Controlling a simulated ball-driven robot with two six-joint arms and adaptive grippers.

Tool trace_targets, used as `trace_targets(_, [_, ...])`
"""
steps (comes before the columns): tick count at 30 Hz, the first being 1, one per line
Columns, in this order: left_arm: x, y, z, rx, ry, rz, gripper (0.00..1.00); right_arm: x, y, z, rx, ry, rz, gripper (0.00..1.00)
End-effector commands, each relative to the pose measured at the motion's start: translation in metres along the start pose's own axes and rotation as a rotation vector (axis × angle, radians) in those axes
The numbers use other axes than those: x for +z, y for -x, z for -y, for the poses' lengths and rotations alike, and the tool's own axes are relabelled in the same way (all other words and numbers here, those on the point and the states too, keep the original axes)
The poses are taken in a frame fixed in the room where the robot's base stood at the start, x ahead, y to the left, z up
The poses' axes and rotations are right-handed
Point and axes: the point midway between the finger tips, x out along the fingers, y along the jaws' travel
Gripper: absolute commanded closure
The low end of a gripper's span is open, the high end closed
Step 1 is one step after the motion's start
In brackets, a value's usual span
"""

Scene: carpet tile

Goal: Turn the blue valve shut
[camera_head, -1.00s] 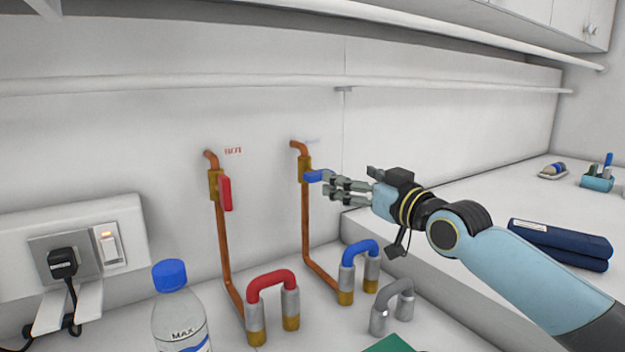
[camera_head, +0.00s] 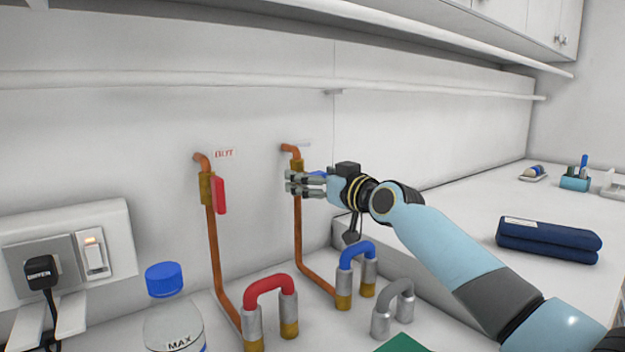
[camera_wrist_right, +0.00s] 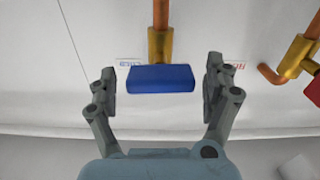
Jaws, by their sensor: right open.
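The blue valve handle (camera_head: 318,174) sits on a brass body on the right copper pipe, mostly hidden behind my right gripper (camera_head: 291,183) in the head view. In the right wrist view the blue handle (camera_wrist_right: 160,78) lies crosswise below the brass body (camera_wrist_right: 160,46). My right gripper (camera_wrist_right: 160,76) is open, with one finger on each side of the handle and a visible gap at both sides. Whether the handle is deep between the fingers is hard to tell. My left gripper is not in view.
A red valve handle (camera_head: 219,195) hangs on the left copper pipe. Below stand red (camera_head: 268,282), blue (camera_head: 357,248) and grey (camera_head: 400,288) U-shaped handles. A blue-capped bottle (camera_head: 172,325) and a socket with a plug (camera_head: 41,270) are at left. A navy case (camera_head: 548,239) lies right.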

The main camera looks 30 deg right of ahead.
Motion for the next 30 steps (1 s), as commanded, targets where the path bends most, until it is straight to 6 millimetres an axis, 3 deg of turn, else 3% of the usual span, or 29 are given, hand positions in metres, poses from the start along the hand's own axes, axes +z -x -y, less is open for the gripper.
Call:
trace_targets(10, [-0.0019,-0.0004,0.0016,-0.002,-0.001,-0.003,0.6,0.0,-0.0052,0.0004,0.0,0.001,0.0,0.15])
trace_targets(23, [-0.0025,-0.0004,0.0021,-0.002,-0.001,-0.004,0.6,0.0,-0.0049,0.0002,0.0,0.0,0.0,0.71])
trace_targets(30, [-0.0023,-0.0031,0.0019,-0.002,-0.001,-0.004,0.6,0.0007,-0.0049,0.0001,0.0,-0.056,0.0,0.71])
